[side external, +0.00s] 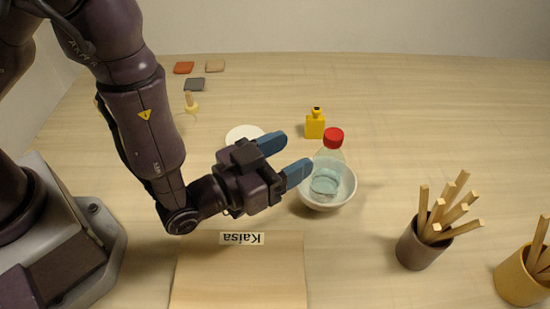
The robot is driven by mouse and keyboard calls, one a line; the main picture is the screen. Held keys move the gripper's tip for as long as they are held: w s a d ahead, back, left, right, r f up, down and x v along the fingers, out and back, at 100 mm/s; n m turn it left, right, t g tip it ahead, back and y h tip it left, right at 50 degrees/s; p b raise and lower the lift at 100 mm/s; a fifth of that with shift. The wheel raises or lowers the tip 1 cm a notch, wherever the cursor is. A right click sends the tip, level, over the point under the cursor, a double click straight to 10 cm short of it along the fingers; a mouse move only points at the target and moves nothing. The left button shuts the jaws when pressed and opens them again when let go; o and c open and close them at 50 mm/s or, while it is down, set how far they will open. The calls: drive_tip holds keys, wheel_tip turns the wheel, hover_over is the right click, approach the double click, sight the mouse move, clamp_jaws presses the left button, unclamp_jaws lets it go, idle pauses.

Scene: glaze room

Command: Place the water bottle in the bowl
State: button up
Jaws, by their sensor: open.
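The water bottle (328,170) is clear with a red cap and stands in the white bowl (345,197), tilted slightly. Its lower part shows pale blue-green inside the bowl's rim. My gripper (288,156) is open, with its two blue fingers apart, just to the left of the bottle. The nearer finger overlaps the bowl's left rim in the picture; I cannot tell whether it touches the bowl or bottle. Nothing shows between the fingers.
A yellow bottle (315,126) stands behind the bowl. A white disc (243,132) lies behind my gripper. A dark cup (412,250) and a yellow cup (517,285) hold wooden sticks at right. A board (238,275) labelled "Kaisa" lies in front. The table's back right is clear.

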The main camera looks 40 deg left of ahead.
drive_tip(key=w+a+r+n+g, duration=0.1)
drive_tip(key=a+r+n+g, duration=0.1)
drive_tip(key=a+r+g, duration=0.7)
drive_tip(key=s+a+r+g+y, duration=0.1)
drive_tip(key=s+a+r+y, duration=0.1)
drive_tip(key=s+a+r, duration=0.3)
drive_tip(key=s+a+r+g+y, duration=0.2)
drive_tip(key=s+a+r, duration=0.3)
drive_tip(key=s+a, duration=0.4)
drive_tip(key=s, duration=0.2)
drive_tip(key=shift+s+n, duration=0.3)
drive_tip(key=shift+s, duration=0.1)
